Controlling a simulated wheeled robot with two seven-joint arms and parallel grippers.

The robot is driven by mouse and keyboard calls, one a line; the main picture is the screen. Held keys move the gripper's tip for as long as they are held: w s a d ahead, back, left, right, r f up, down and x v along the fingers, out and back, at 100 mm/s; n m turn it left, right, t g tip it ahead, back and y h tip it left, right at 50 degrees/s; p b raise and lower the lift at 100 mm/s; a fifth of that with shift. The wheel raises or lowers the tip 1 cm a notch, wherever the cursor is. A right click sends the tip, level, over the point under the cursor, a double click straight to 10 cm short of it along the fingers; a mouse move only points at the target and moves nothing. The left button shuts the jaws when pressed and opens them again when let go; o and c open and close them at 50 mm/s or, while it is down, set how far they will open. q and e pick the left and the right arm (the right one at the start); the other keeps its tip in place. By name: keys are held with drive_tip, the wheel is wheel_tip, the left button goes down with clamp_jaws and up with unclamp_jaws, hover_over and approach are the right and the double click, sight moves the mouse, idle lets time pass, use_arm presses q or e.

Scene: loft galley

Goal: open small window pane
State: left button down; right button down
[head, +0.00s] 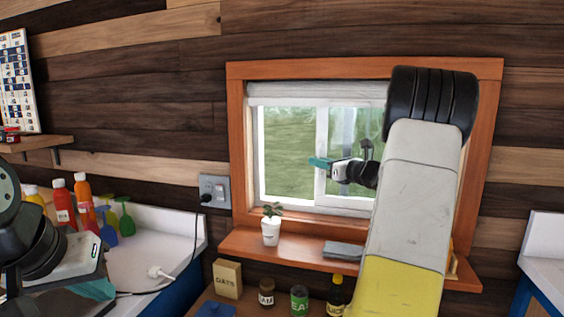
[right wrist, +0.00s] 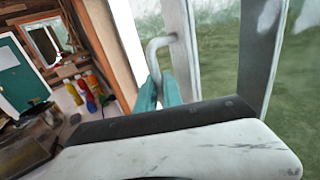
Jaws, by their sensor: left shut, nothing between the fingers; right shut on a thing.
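The small window (head: 289,140) has white sashes inside an orange wooden frame, with a white upright bar (head: 320,150) near its middle. My right gripper (head: 320,163) reaches this bar, and my arm hides the window's right part. In the right wrist view, its teal fingers (right wrist: 164,92) are shut on a bent grey handle (right wrist: 153,52) beside a white upright sash bar (right wrist: 187,45). Whether a gap stands open beside the pane is unclear. My left gripper (head: 92,289) is low at the left, shut and empty, over the white counter and away from the window.
A potted plant (head: 271,228) and a grey folded item (head: 343,249) stand on the orange sill (head: 300,256). Below are a box (head: 228,279) and several jars. Bottles (head: 83,195) stand on the left counter (head: 150,240). A cord hangs from the wall outlet (head: 214,190).

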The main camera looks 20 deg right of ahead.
drive_tip(key=shift+s+d, duration=0.5)
drive_tip(key=shift+d, duration=0.2)
drive_tip(key=c, duration=1.8)
unclamp_jaws()
drive_tip(key=shift+o, duration=0.2)
drive_tip(key=v, duration=0.8)
drive_tip(key=shift+w, duration=0.1)
